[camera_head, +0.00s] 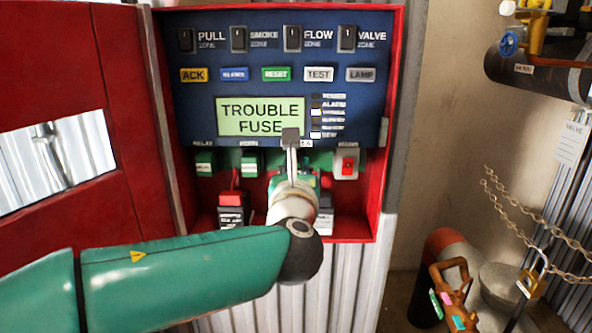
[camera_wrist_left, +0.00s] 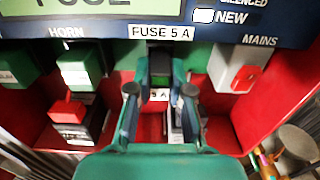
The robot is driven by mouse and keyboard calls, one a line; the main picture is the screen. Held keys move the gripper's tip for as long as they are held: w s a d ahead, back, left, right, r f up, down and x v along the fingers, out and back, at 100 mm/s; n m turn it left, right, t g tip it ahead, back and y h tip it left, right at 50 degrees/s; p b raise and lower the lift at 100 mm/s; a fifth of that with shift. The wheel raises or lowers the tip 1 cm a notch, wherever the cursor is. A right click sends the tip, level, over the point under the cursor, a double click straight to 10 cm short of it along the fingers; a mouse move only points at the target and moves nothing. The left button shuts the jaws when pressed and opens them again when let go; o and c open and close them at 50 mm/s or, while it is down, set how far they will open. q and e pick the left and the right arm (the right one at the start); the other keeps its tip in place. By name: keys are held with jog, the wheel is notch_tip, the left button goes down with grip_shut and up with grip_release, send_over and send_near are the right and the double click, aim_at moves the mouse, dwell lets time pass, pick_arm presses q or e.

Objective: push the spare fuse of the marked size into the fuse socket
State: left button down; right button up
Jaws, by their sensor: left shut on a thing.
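The fuse socket is at the middle of the panel's lower bay, under the FUSE 5 A label (camera_wrist_left: 161,32). My left gripper (camera_wrist_left: 160,91) is in front of this place, its two fingers on either side of a small spare fuse with a white 5 A tag (camera_wrist_left: 159,95). It is shut on this fuse. In the head view my left gripper (camera_head: 291,160) reaches up to just below the TROUBLE FUSE display (camera_head: 260,116), and my wrist hides the fuse. The socket is mostly hidden, so I cannot tell how deep the fuse sits. My right gripper is not in view.
The red cabinet door (camera_head: 60,190) stands open at the left. A red-and-white MAINS switch (camera_head: 346,165) is right of the socket; green relay blocks (camera_head: 205,163) are left. A black battery with a red top (camera_head: 232,210) stands below. Pipes and a chain (camera_head: 530,235) are far right.

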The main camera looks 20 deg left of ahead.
pick_arm(q)
jog(key=shift+w+a, duration=0.2)
jog(key=shift+w, duration=0.45)
jog(key=c, duration=1)
grip_release()
jog(key=v, duration=1.2)
jog(key=shift+c, duration=0.2)
